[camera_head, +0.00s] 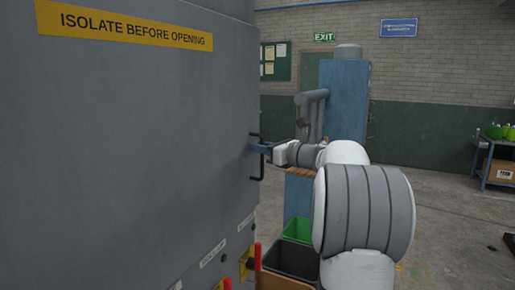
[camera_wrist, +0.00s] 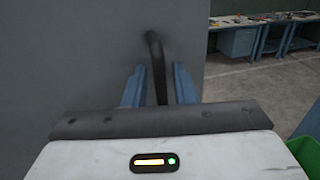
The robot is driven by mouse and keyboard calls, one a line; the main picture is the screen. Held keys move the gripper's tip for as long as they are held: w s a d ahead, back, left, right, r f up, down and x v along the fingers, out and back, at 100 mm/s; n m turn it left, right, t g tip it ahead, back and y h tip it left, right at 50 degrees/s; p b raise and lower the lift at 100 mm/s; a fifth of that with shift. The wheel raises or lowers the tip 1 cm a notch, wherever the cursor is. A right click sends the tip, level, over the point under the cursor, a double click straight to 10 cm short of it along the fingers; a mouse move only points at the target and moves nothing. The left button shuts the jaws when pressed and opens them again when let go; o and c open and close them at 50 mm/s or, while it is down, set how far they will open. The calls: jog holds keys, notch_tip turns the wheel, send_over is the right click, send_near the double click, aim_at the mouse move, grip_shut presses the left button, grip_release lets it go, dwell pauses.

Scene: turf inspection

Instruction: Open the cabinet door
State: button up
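The large grey cabinet door (camera_head: 150,130) fills the left of the head view, and no gap at its edge is visible. A dark bar handle (camera_head: 257,172) stands upright near its right edge and also shows in the wrist view (camera_wrist: 157,65). My gripper (camera_head: 262,148) is at the handle's middle. In the wrist view, its two blue fingers (camera_wrist: 159,87) stand on either side of the bar, with a narrow gap showing on each side. The fingers look open around the handle. Contact deeper between the fingers is hidden.
A yellow "ISOLATE BEFORE OPENING" label (camera_head: 125,26) is on the cabinet. Red-handled parts (camera_head: 257,256) stick out low on it. A green bin (camera_head: 298,230) and a dark bin (camera_head: 292,262) stand below my arm. A blue column (camera_head: 345,95) stands behind. Floor at right is mostly clear.

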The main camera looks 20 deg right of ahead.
grip_shut()
